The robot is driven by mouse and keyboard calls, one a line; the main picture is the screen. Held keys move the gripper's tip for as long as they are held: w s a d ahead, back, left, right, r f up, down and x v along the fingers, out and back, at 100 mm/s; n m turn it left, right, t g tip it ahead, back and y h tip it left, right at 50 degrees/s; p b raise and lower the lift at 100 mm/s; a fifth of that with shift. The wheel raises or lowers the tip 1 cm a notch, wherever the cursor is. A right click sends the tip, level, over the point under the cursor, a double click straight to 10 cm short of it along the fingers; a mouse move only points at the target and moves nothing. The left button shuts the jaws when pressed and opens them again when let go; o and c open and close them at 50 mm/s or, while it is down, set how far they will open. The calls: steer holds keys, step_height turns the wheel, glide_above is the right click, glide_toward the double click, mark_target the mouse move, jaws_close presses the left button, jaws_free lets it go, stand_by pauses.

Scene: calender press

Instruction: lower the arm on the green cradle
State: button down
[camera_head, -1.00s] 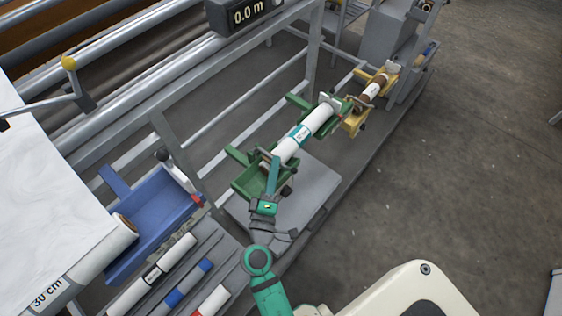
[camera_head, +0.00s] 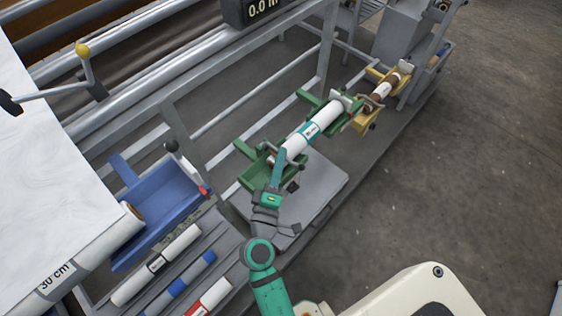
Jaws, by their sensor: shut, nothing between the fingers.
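The green cradle (camera_head: 256,171) stands on the frame at the middle of the view, with green brackets at its near and far ends. A white roll with a teal label (camera_head: 327,114) lies along it. A grey arm piece (camera_head: 347,99) shows at the cradle's far end; whether it is raised or down is not clear. My gripper (camera_head: 280,158) is at the cradle's near end, beside the roll's near end. Its fingers are small and partly merge with the cradle parts, and they hold nothing. My wrist hides part of the near bracket.
A blue cradle (camera_head: 150,213) with a raised lever is at left. Below it, a rack holds wrapped rolls (camera_head: 157,265). A yellow cradle (camera_head: 367,119) with a brown-and-white roll is farther right. A grey plate (camera_head: 318,190) lies under the green cradle. The floor at right is clear.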

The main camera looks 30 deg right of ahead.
steer(key=s+a+f, duration=0.1)
steer(key=a, duration=0.1)
steer(key=s+a+f, duration=0.1)
steer(key=a+f, duration=0.1)
steer(key=a, duration=0.1)
steer(key=s+a+f, duration=0.1)
steer(key=a, duration=0.2)
steer(key=shift+a+f, duration=0.15)
steer(key=shift+f, duration=0.05)
